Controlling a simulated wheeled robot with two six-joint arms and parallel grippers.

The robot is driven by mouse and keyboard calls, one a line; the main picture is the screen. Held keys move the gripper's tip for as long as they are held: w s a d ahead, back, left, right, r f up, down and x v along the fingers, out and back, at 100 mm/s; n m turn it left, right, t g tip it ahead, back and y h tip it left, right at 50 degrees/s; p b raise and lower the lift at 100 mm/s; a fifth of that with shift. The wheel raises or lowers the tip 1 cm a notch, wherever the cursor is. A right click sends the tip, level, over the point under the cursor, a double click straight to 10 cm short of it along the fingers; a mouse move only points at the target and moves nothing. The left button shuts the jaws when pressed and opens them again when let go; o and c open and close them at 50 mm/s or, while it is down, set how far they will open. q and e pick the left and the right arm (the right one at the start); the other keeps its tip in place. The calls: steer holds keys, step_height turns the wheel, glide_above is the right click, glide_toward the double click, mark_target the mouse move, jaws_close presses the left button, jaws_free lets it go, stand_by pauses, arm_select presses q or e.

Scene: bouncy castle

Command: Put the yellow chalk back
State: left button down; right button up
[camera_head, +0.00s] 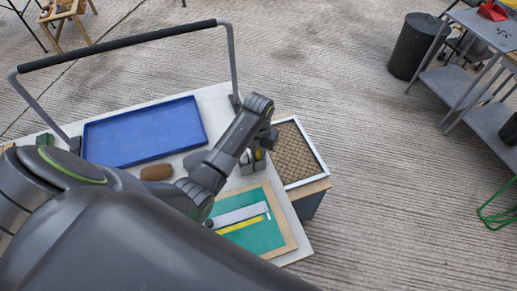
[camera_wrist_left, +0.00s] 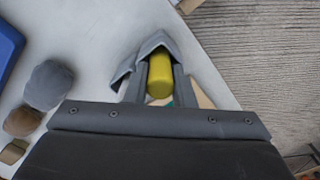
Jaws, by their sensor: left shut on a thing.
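The yellow chalk (camera_wrist_left: 160,76) is a short, thick yellow cylinder held between the two fingers of my left gripper (camera_wrist_left: 158,70) in the left wrist view. In the head view my left gripper (camera_head: 253,160) is over the right part of the white table, above the teal board and beside the framed brown panel. A small bit of yellow (camera_head: 259,155) shows at its fingers there. The gripper is shut on the chalk. My right gripper is not in view.
The white table (camera_head: 222,108) bears a blue tray (camera_head: 145,131), a brown stone (camera_head: 156,172), a grey stone (camera_wrist_left: 48,85) and a teal board (camera_head: 258,237) with rulers. A framed brown panel (camera_head: 320,170) adjoins its right side. A dark bin (camera_head: 414,46) stands farther off on open floor.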

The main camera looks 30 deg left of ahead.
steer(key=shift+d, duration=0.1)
arm_select(q)
steer(key=shift+f, duration=0.2)
steer(key=c, duration=1.2)
jaws_free()
steer(key=shift+c, duration=0.2)
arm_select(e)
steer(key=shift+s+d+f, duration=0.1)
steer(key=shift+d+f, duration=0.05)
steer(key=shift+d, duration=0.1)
arm_select(q)
steer(key=shift+r, duration=0.1)
steer(key=shift+r, duration=0.55)
step_height(320, 180, up, 6)
steer(key=shift+f, duration=0.1)
step_height(320, 180, up, 4)
steer(key=p, duration=0.3)
steer(key=shift+f, duration=0.15)
steer(key=shift+r+p, duration=0.8)
steer(key=shift+r, duration=0.05)
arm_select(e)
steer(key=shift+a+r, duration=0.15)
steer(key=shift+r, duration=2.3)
